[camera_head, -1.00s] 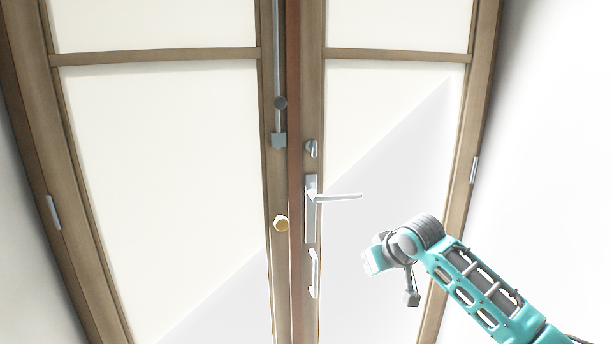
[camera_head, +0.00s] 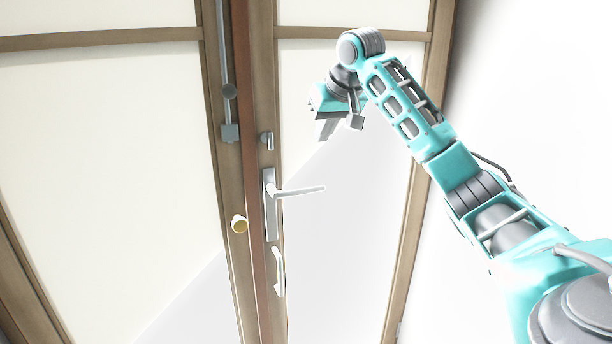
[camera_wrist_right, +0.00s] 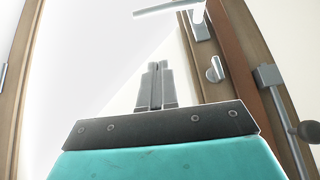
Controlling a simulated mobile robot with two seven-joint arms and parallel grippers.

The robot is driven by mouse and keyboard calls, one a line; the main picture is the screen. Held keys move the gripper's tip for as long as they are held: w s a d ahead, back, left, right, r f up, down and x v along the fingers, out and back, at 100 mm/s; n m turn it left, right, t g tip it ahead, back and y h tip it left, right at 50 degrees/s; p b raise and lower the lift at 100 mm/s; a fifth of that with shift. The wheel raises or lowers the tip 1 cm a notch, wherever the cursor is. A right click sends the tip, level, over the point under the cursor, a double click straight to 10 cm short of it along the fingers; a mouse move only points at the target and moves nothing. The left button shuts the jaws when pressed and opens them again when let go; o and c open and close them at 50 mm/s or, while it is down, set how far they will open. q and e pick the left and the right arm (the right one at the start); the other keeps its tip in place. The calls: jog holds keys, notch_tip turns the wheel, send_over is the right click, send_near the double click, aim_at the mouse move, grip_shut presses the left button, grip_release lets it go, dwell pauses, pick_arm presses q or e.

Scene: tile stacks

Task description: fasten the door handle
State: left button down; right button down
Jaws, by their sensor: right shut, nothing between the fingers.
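The door handle (camera_head: 300,190) is a silver lever pointing right from a tall plate (camera_head: 269,207) on the right door leaf. It also shows at the top of the right wrist view (camera_wrist_right: 165,10). A small silver turn latch (camera_head: 267,141) sits above the plate, and it shows in the right wrist view too (camera_wrist_right: 216,69). My right gripper (camera_head: 325,132) is up and right of the lever, apart from it, in front of the white panel. In the right wrist view its fingers (camera_wrist_right: 156,72) are together with nothing between them. My left gripper is not in view.
A grey slide bolt (camera_head: 229,92) runs down the left leaf's edge, ending at a block (camera_head: 230,133). A curved pull (camera_head: 279,271) is below the plate. Space before both panels looks free.

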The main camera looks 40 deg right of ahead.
send_over(310, 190)
notch_tip(310, 190, down, 8)
jog(key=shift+w+d+f, duration=0.1)
jog(key=shift+w+f, duration=0.05)
jog(key=shift+f, duration=0.05)
notch_tip(310, 190, down, 2)
jog(key=shift+f, duration=0.25)
jog(key=shift+s+a+f, duration=0.2)
jog(key=shift+s+f, duration=0.1)
jog(key=shift+f, duration=0.45)
